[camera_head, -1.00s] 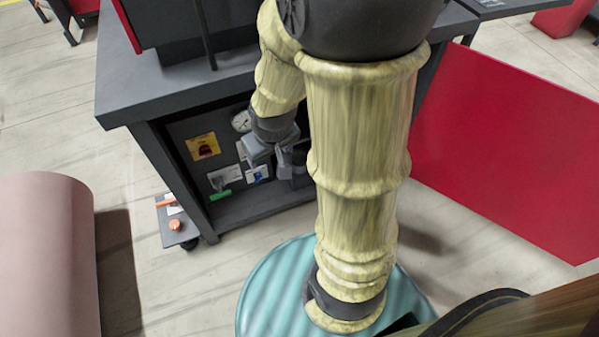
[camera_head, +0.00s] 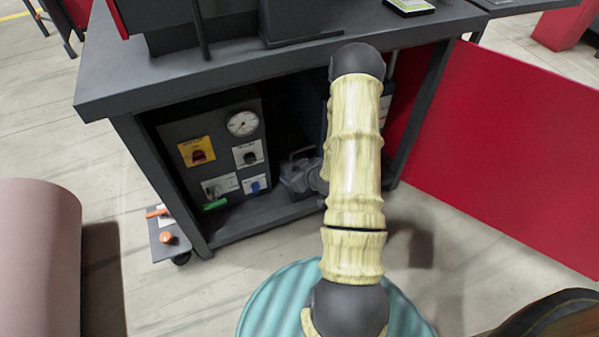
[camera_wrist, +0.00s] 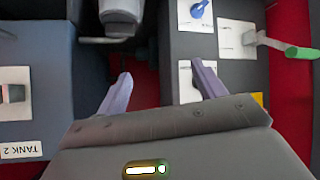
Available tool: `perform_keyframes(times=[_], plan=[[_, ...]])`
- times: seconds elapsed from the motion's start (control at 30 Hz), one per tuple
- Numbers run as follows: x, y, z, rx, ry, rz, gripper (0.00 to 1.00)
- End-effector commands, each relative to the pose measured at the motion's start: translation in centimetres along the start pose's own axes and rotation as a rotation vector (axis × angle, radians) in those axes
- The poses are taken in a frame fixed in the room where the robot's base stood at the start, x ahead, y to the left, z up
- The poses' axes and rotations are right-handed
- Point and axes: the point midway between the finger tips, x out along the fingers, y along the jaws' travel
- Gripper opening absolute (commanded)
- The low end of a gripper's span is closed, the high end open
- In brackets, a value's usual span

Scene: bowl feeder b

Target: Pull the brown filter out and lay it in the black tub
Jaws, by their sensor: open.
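My gripper (camera_wrist: 163,86) is open and empty in the wrist view. Its two grey fingers point into the gap between a control panel box (camera_wrist: 235,75) on the right and a blue-grey box labelled TANK 2 (camera_wrist: 35,95) on the left. In the head view I cannot make out my gripper; my pale arm hides part of the cabinet opening. No brown filter can be made out in either view. I cannot identify the black tub either.
The head view shows a grey fitting (camera_head: 298,174) inside the open cabinet, beside the panel with its gauge (camera_head: 242,123). A dark worktop (camera_head: 110,75) overhangs it. The red door (camera_head: 500,150) stands right, a pink cylinder (camera_head: 38,260) left, a teal round surface (camera_head: 275,300) in front.

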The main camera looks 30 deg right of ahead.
Motion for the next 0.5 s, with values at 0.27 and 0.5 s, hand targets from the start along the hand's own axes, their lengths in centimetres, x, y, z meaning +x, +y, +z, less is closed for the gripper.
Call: perform_keyframes(times=[0.27, 0.5], plan=[[0.7, 0.4, 5.7, 0.077, 0.248, 0.052, 0.69], [-1.0, 0.2, 10.0, 0.179, 0.477, 0.17, 0.69]])
